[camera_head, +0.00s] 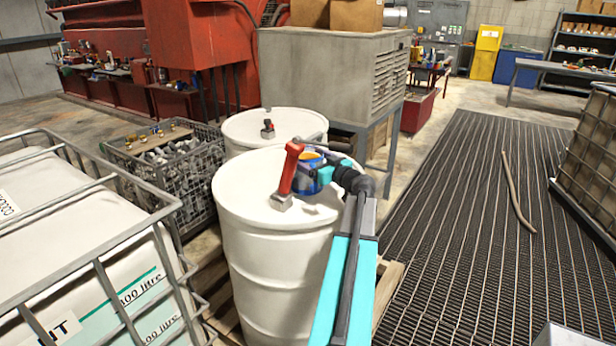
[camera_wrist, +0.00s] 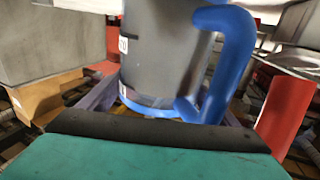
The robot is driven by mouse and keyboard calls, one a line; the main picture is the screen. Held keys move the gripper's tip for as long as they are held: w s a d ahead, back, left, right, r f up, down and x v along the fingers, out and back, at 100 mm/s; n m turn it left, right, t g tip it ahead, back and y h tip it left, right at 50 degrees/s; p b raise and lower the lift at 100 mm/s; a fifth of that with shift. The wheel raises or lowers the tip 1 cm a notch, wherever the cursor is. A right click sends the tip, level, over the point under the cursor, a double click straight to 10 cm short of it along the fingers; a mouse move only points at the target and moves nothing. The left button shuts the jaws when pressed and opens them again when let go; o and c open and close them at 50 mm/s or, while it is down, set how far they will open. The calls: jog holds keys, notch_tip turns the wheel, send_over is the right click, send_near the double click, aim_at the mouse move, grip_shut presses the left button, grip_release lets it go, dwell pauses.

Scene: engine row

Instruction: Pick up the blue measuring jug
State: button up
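The blue measuring jug (camera_head: 313,178) stands on the near white drum's lid (camera_head: 245,195), beside a red-handled fitting (camera_head: 291,168). In the wrist view the jug (camera_wrist: 160,55) has a grey body, a blue base and a blue handle on the right; its top is cut off. My gripper (camera_head: 330,175) is at the jug from the right. In the wrist view the fingers of my gripper (camera_wrist: 165,105) are spread wide, one on each side of the jug's lower part. Whether either finger touches it is unclear. My arm hides part of the drum.
A second white drum (camera_head: 259,124) stands behind, with a small fitting on top. A wire basket of grey parts (camera_head: 175,170) is to the left, and a caged white tank (camera_head: 90,260) is at the near left. A grey cabinet (camera_head: 320,70) rises behind. Dark floor grating (camera_head: 460,220) is mostly open at right.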

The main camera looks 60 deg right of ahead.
jog(key=shift+r, duration=0.1)
jog(key=c, duration=1.2)
jog(key=shift+r, duration=0.35)
jog(key=r+b+v, duration=0.3)
jog(key=b+v, duration=0.5)
jog(key=v, duration=0.9)
jog(key=shift+s, duration=0.3)
dwell(0.8)
jog(key=shift+s+b, duration=0.15)
jog(key=shift+b, duration=0.15)
dwell(0.6)
